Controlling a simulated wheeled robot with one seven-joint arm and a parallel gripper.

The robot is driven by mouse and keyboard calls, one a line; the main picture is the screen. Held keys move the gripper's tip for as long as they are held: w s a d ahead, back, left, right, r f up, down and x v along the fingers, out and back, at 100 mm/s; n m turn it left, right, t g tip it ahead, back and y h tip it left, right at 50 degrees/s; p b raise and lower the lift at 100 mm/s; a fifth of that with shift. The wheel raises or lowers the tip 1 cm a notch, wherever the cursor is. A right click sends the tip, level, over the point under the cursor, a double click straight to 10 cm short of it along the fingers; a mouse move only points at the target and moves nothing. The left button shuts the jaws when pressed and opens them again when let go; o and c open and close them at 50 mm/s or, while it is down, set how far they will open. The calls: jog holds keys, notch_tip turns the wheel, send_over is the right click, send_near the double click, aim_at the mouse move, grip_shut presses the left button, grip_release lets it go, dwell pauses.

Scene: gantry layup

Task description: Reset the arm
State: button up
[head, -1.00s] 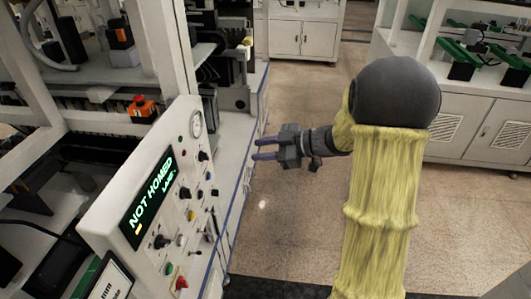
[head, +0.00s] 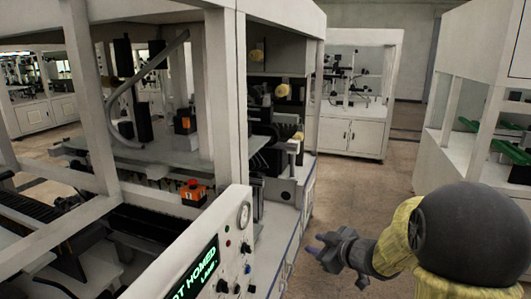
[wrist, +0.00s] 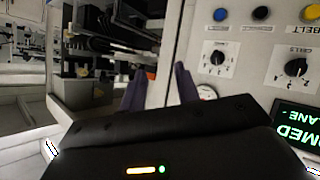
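My arm, in a yellow sleeve with a dark grey joint, reaches in at the lower right of the head view. My gripper (head: 317,244) is at its end, in the open space just right of the control panel (head: 222,242). In the wrist view its two purple fingers stand apart with nothing between them, so my gripper (wrist: 159,70) is open and empty. The panel's green display (head: 195,274) is partly cut off at the bottom and ends in "HOMED" over "LANE". The wrist view shows the display upside down, with knobs and buttons beside it.
A white-framed machine (head: 222,100) fills the left and centre. An orange box (head: 193,190) with a red button sits on it. A white cabinet (head: 352,137) stands at the back, and another with green parts (head: 511,150) at the right. The floor aisle (head: 365,190) between them is clear.

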jog(key=s+d+f+m+g+h+b, duration=0.2)
jog(key=s+d+f+m+g+h, duration=0.15)
jog(key=s+f+m+h, duration=0.45)
jog(key=s+a+f+m+g, duration=0.1)
jog(key=s+f+g, duration=0.1)
jog(key=s, duration=0.5)
jog(key=s+a+f+m+g+y+b, duration=0.1)
jog(key=s+f+m+g, duration=0.1)
jog(key=s, duration=0.6)
jog(key=shift+a+f+g, duration=0.2)
jog(key=shift+a+g, duration=0.1)
jog(key=shift+g, duration=0.15)
jog(key=shift+w, duration=0.1)
jog(key=shift+c, duration=0.2)
